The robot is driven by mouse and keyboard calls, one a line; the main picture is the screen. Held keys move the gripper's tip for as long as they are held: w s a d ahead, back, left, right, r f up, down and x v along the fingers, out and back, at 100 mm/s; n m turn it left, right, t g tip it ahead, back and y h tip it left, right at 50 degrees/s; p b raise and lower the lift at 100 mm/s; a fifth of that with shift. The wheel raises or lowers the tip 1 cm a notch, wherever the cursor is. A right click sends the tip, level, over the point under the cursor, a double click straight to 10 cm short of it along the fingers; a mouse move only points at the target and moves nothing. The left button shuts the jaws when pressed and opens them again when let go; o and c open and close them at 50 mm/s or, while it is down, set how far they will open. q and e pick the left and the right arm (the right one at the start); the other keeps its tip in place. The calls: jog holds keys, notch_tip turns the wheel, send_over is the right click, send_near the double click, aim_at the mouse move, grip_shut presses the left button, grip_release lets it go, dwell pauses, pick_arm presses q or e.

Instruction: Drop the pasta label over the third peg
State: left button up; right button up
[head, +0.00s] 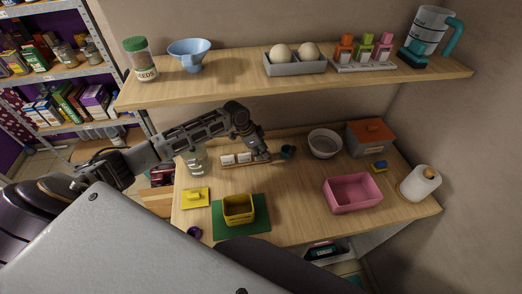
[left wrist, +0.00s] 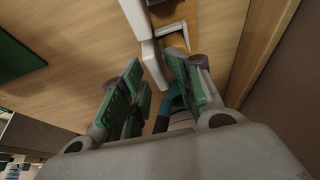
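A wooden strip (head: 250,163) with white labels (head: 228,159) stands on the lower shelf. Two white labels show on its left part; their writing is too small to read, so I cannot tell which is the pasta label. My left gripper (head: 260,153) is low at the strip's right end and hides the peg there. In the left wrist view the green-padded fingers of my left gripper (left wrist: 153,72) are apart. A white piece (left wrist: 147,45) reaches toward the gap between them; I cannot tell whether it touches a finger. My right gripper is not in view.
A small teal object (head: 287,151) is close to the right of the gripper. A glass jar (head: 196,160) stands left of the strip. A white bowl (head: 324,143) and a pink bin (head: 352,194) are to the right. The upper shelf (head: 225,88) overhangs behind.

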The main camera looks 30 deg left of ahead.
pick_arm(q)
jog(key=shift+w, duration=0.1)
jog(key=shift+a+r, duration=0.1)
jog(key=v, duration=0.7)
dwell(0.4)
dwell(1.0)
